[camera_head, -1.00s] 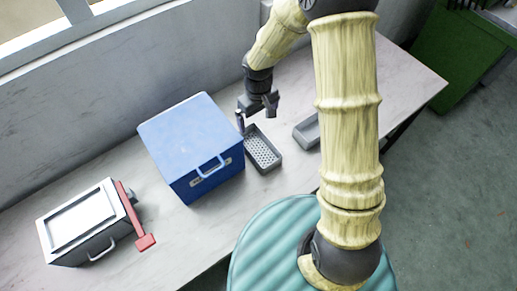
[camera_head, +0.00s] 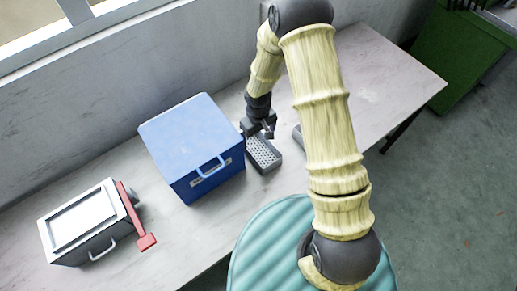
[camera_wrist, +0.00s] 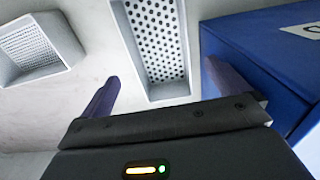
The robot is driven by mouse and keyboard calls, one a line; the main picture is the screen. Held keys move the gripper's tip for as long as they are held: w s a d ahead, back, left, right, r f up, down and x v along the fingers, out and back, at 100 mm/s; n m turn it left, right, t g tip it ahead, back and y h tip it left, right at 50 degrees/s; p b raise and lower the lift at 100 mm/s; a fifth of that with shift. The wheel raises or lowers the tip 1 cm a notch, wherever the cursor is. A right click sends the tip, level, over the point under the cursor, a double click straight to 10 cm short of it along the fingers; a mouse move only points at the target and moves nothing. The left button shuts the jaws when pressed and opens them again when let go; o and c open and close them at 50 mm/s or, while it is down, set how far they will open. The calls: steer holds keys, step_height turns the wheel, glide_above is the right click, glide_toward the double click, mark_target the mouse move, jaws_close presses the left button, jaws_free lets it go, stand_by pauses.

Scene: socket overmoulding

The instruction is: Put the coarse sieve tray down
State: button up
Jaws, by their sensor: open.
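The coarse sieve tray (camera_head: 265,154), a grey oblong tray with a floor of large round holes, rests on the bench just right of the blue box. In the wrist view the tray (camera_wrist: 186,85) lies between the lines of the two purple fingers, with its near end close to the gripper body. My gripper (camera_head: 259,130) is at the tray's far end in the head view and hides part of that end. In the wrist view my gripper (camera_wrist: 162,78) is open, with a gap between each finger and the tray. It holds nothing.
The blue box (camera_head: 192,138) stands close beside the tray, near one finger (camera_wrist: 255,60). A finer-meshed grey tray (camera_wrist: 35,48) lies on the other side, mostly behind my arm in the head view. A grey machine with a red handle (camera_head: 146,241) stands at left. The bench's right end is clear.

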steer(key=shift+f, duration=0.8)
glide_above(258, 152)
step_height(258, 152, down, 6)
steer(key=shift+r+p, duration=0.1)
steer(key=shift+p, duration=0.25)
steer(key=shift+c, duration=0.4)
steer(key=c, duration=1)
steer(key=shift+r, duration=0.1)
step_height(258, 152, up, 28)
steer(key=shift+f+b, duration=0.1)
steer(key=shift+b, duration=0.85)
